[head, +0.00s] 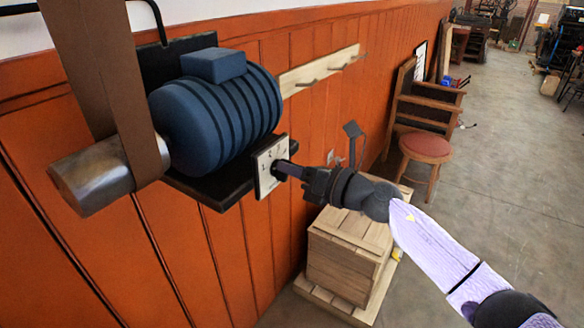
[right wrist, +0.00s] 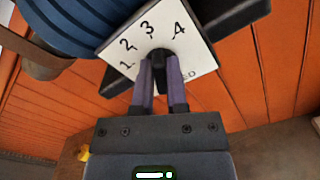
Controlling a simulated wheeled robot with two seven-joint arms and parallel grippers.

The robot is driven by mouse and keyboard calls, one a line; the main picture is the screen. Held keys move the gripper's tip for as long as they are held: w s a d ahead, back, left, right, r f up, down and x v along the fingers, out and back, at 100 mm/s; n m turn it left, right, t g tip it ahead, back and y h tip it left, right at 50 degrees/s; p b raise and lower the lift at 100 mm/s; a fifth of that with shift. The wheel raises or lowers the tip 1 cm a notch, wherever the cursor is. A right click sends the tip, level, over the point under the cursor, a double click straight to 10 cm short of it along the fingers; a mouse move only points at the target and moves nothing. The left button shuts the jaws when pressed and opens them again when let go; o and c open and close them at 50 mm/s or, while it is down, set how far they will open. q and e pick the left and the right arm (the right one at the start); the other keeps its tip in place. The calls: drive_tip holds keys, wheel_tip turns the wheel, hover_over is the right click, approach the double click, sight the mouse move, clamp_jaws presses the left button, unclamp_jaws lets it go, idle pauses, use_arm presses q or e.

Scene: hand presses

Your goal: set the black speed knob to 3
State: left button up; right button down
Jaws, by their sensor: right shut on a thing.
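The black speed knob (right wrist: 160,55) sits on a white dial plate (right wrist: 196,56) marked 1, 2, 3 and 4, with part of a printed word at its lower edge. In the head view the dial plate (head: 266,182) is on the end of the dark shelf under the blue motor. My right gripper (head: 283,168) reaches in from the right and is shut on the knob. In the right wrist view its purple fingers lie on both sides of the knob. The fingers hide much of the knob, so I cannot tell which number it points to. My left gripper is not in view.
The blue motor (head: 215,115) with a brown belt (head: 105,70) and metal pulley (head: 95,178) is left of the dial. The orange panelled wall (head: 240,265) runs behind. A wooden crate (head: 345,262) stands below my right arm.

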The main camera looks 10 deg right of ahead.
use_arm(q)
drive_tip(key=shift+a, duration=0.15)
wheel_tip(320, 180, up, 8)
drive_tip(key=p, duration=0.7)
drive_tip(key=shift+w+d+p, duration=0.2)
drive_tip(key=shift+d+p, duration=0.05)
drive_tip(key=shift+p, duration=0.15)
use_arm(e)
drive_tip(key=shift+w+d+f+m, duration=0.1)
drive_tip(key=shift+f+m, duration=0.05)
drive_tip(key=shift+m, duration=2.5)
drive_tip(key=shift+f+m, duration=0.2)
drive_tip(key=shift+m, duration=2.4)
drive_tip(key=shift+w+d+f+m, duration=0.1)
drive_tip(key=shift+f+m, duration=0.05)
drive_tip(key=shift+m, duration=2.5)
drive_tip(key=c, duration=0.6)
unclamp_jaws()
drive_tip(key=shift+c, duration=0.2)
